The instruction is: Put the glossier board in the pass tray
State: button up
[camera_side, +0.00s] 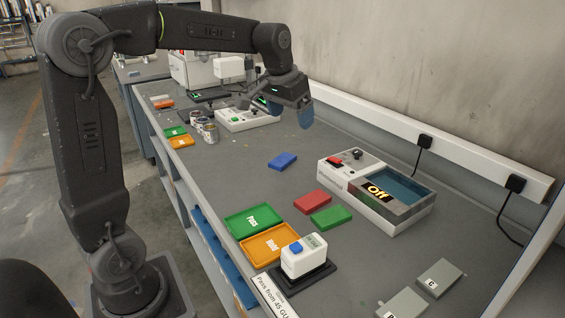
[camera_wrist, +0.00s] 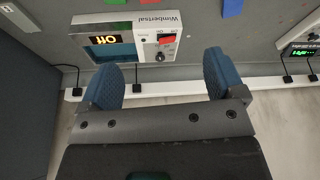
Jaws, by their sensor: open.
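Two grey boards lie flat at the front right of the bench in the side view. One board (camera_side: 440,278) is marked G; the other board (camera_side: 403,304) has a letter cut off by the picture's bottom edge. I cannot tell which is glossier. The green pass tray (camera_side: 237,232) lies at the bench's left edge, with no board visible in it. The orange Hold tray (camera_side: 258,256) is beside it. My gripper (camera_side: 306,114) is raised over the far part of the bench, away from both boards. Its blue fingers stand apart and empty in the wrist view (camera_wrist: 161,80).
A white meter (camera_side: 304,262) with a blue button stands on a dark base near the Hold tray. Blue (camera_side: 283,160), red (camera_side: 312,201) and green (camera_side: 331,217) blocks lie mid-bench. A switched box reading Off (camera_side: 365,209) stands by the wall. More equipment and small trays stand farther back.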

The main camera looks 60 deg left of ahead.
jog(key=w+a+f+n+g, duration=0.1)
jog(key=w+a+f, duration=0.4)
jog(key=w+a, duration=0.45)
jog(key=n, duration=0.1)
send_over(282, 159)
jog(key=shift+g, duration=0.4)
jog(key=f, duration=1)
jog(key=d+f, duration=0.1)
jog(key=f, duration=0.4)
jog(key=shift+s+f, duration=0.25)
jog(key=shift+s, duration=0.15)
jog(key=shift+w+a+f, duration=0.1)
jog(key=shift+a+f, duration=0.05)
jog(key=shift+f, duration=0.85)
jog(key=shift+w+a+f, duration=0.15)
jog(key=shift+f, duration=0.85)
jog(key=shift+w+a+f, duration=0.1)
jog(key=shift+a+f, duration=0.05)
jog(key=shift+f, duration=0.85)
jog(key=c, duration=1.1)
jog(key=shift+r, duration=0.1)
